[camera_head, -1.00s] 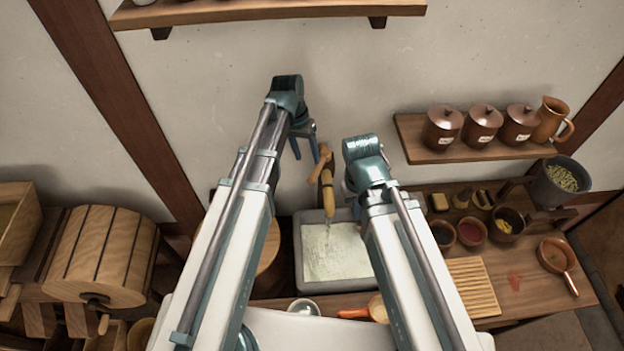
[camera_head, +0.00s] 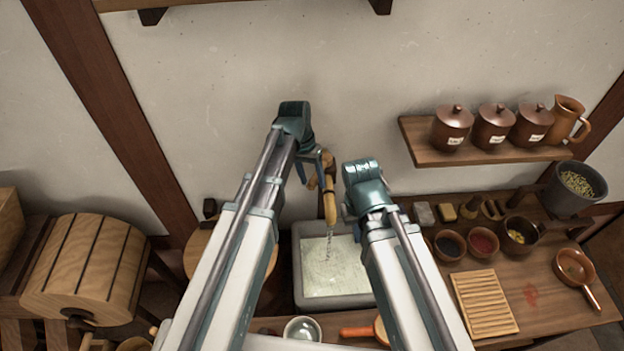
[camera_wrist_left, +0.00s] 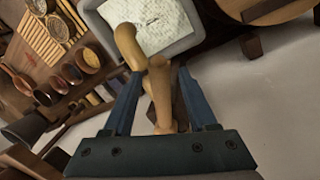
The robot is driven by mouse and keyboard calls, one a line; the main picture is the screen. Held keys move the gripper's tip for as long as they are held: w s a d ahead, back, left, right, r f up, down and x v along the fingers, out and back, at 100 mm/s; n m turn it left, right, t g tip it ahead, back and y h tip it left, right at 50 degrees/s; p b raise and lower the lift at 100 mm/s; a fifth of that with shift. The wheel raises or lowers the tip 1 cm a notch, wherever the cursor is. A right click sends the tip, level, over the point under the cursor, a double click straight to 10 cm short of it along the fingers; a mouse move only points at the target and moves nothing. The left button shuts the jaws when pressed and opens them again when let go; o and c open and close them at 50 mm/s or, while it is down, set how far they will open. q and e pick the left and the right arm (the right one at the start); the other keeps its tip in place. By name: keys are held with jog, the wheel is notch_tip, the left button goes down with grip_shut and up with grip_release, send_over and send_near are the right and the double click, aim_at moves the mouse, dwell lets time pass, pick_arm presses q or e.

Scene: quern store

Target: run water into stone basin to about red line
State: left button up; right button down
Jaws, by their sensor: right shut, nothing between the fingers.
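The grey stone basin (camera_head: 298,262) stands below the wall, with a pale, rippled surface inside. It also shows in the left wrist view (camera_wrist_left: 193,38). The wooden tap (camera_head: 329,205) points down over it, and a thin stream of water (camera_head: 330,246) falls from its spout. I cannot make out a red line. My left gripper (camera_head: 311,178) is open at the tap. In the left wrist view its fingers (camera_wrist_left: 159,78) stand apart either side of the tap's wooden handle (camera_wrist_left: 160,95), with gaps showing. My right gripper (camera_head: 347,212) is shut and empty right of the tap, mostly hidden behind its arm.
A shelf (camera_head: 430,152) with lidded jars and a jug (camera_head: 566,118) hangs at right. The counter (camera_head: 530,270) holds small bowls, a slatted board (camera_head: 484,303) and a pan (camera_head: 575,268). A wooden drum (camera_head: 85,268) stands at left. A white bowl (camera_head: 302,329) is in front of the basin.

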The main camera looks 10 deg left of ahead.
pick_arm(q)
grip_shut()
dwell(1.2)
